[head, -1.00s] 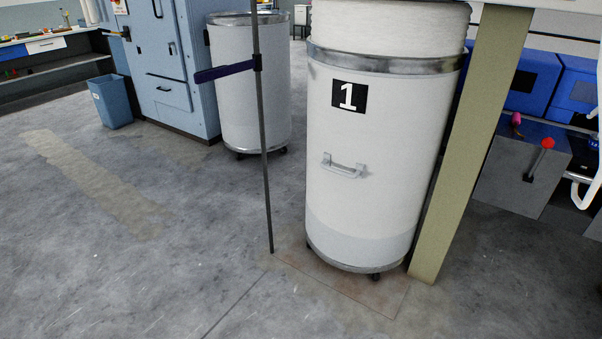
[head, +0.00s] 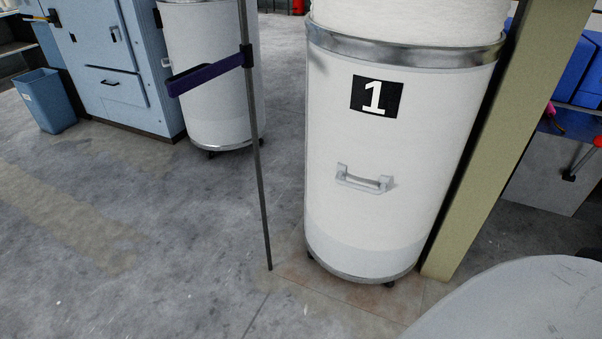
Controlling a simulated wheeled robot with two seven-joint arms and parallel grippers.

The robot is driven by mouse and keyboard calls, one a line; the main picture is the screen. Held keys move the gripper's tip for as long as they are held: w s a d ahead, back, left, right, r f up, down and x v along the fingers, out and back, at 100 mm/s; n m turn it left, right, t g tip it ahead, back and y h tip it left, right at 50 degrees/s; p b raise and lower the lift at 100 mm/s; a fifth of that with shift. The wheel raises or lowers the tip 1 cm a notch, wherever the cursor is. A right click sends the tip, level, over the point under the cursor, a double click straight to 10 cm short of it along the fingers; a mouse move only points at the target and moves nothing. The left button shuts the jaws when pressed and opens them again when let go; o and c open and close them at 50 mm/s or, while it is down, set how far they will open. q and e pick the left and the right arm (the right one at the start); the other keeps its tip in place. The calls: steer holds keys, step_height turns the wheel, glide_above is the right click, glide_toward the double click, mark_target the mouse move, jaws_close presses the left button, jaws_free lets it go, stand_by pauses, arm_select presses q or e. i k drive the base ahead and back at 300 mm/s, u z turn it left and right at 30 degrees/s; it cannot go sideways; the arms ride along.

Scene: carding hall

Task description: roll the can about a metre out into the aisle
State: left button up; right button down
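The white can marked 1 (head: 345,225) stands upright on casters, with a metal band near its top, a metal rim at its foot and white material rising above it. A grey handle (head: 364,180) is on its front. The can stands close beside a beige post on the right and a thin dark pole on the left. Neither of my grippers is in view, and nothing touches the handle. A pale rounded grey surface, perhaps part of me, fills the lower right corner.
The thin pole (head: 258,170) carries a purple strap (head: 208,75). A second white can (head: 205,100) stands behind it, beside a blue cabinet (head: 115,85) and a blue bin (head: 46,100). The beige post (head: 490,150) bounds the right. Grey floor (head: 150,270) is clear at left and front.

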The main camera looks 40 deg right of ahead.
mark_target(396, 90)
steer(key=z, duration=0.6)
steer(key=i, duration=0.95)
steer(key=z, duration=1.4)
steer(key=i, duration=0.25)
steer(key=z, duration=0.1)
